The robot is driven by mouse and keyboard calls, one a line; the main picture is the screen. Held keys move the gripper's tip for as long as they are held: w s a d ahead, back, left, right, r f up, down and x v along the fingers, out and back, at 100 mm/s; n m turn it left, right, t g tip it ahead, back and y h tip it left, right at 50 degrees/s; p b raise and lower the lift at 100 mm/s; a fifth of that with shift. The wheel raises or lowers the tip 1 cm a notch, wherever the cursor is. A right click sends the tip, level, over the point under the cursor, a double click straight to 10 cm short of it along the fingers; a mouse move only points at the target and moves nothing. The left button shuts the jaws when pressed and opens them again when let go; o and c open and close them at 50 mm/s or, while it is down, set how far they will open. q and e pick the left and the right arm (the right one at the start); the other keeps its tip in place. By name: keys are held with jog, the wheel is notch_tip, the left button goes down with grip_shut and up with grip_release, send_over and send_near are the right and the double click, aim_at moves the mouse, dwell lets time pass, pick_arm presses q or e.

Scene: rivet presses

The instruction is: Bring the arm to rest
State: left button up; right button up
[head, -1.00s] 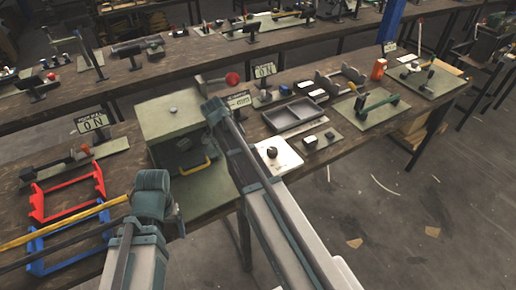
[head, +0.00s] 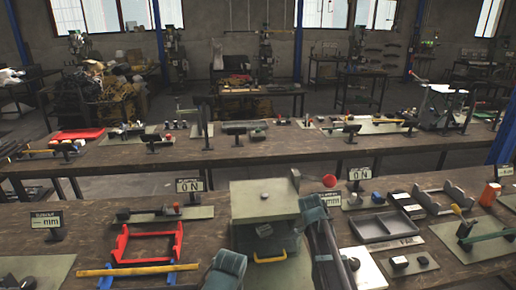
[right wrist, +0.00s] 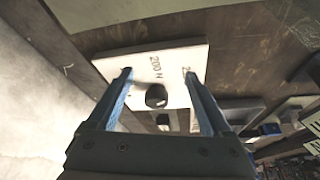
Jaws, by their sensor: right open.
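In the right wrist view my right gripper (right wrist: 157,74) is open, with its two blue fingers spread. Between and beyond the fingers is a white plate (right wrist: 140,60) marked "200 N", with a dark round knob (right wrist: 156,96). Nothing is held between the fingers. The plate also shows in the head view (head: 371,275), partly hidden by my right arm. In the head view, parts of both my arms come in at the bottom, but neither gripper's fingers show. My left gripper is out of view.
Another bench (head: 180,157) runs behind.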

aim_at(354, 261)
jog(key=d, duration=0.2)
jog(key=s+d, duration=0.1)
jog(key=d, duration=0.4)
jog(key=shift+s+f, duration=0.1)
jog(key=shift+s, duration=0.15)
jog(key=shift+s+d+f, duration=0.1)
jog(key=shift+d, duration=0.3)
jog(key=shift+d+f+b, duration=0.1)
jog(key=shift+f+b, duration=0.25)
jog(key=shift+b, duration=0.2)
